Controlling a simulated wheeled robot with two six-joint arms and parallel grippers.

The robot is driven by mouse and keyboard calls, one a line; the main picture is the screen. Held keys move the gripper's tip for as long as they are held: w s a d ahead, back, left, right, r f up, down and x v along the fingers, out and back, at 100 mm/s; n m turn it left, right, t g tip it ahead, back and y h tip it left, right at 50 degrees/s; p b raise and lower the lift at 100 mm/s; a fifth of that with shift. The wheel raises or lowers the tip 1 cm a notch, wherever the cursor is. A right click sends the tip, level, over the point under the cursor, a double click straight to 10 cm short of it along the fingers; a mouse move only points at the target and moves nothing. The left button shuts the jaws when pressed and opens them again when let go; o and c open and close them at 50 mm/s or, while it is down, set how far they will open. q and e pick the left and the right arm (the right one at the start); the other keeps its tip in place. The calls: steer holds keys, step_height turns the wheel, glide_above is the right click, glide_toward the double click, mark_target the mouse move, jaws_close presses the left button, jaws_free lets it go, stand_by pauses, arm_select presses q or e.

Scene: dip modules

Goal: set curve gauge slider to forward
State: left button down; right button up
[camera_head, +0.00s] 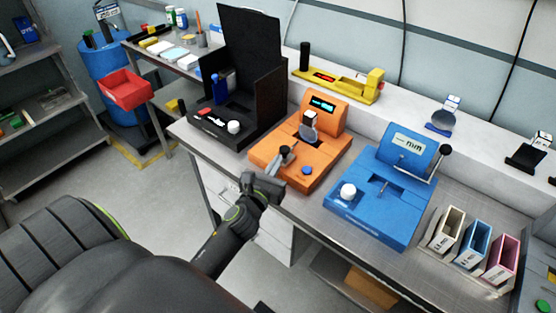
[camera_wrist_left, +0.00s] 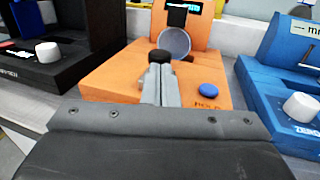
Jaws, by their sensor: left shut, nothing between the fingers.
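An orange gauge (camera_head: 322,132) with a small lit display stands on the bench, and it fills the middle of the left wrist view (camera_wrist_left: 110,75). I cannot read a name on it. A black knob (camera_wrist_left: 160,57) shows just beyond my left fingertips. My left gripper (camera_head: 283,159) is shut and empty, low over the front of the orange gauge. Its fingers (camera_wrist_left: 159,74) point at the knob and hide its lower part and any slot. Whether they touch it, I cannot tell. My right gripper is not in view.
A round grey cup (camera_wrist_left: 174,42) stands behind the knob, and a blue button (camera_wrist_left: 209,90) sits to the right. A black device (camera_head: 240,120) is close on the left; a blue device (camera_head: 375,205) is on the right. Three small bins (camera_head: 447,230) stand farther right.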

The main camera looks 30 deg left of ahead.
mark_target(288, 152)
arm_select(q)
steer(key=shift+w+a, duration=0.2)
steer(key=shift+w, duration=0.65)
steer(key=w, duration=0.5)
steer(key=shift+d+p, duration=0.2)
steer(key=shift+p, duration=0.15)
steer(key=shift+s+r, duration=0.1)
steer(key=shift+r, duration=0.05)
